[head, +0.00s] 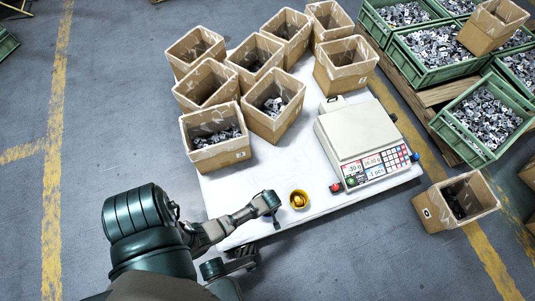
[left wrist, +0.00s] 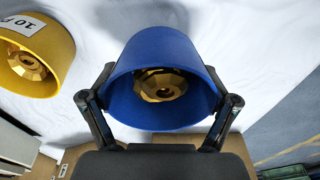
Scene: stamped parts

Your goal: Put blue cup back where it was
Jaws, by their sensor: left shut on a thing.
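The blue cup (left wrist: 165,60) shows in the left wrist view with its open mouth toward the camera and a gold-coloured metal part inside. My left gripper (head: 267,203) is shut on it, one finger on each side. In the head view the gripper is over the front edge area of the white table, and the cup is mostly hidden by it. A yellow cup (head: 298,199) with a gold part inside stands just right of the gripper. It also shows in the left wrist view (left wrist: 40,62) with a numbered label, apart from the blue cup. My right gripper is not identifiable in view.
Several cardboard boxes (head: 215,155) fill the table's (head: 240,200) back. Green crates of metal parts (head: 480,118) stand right.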

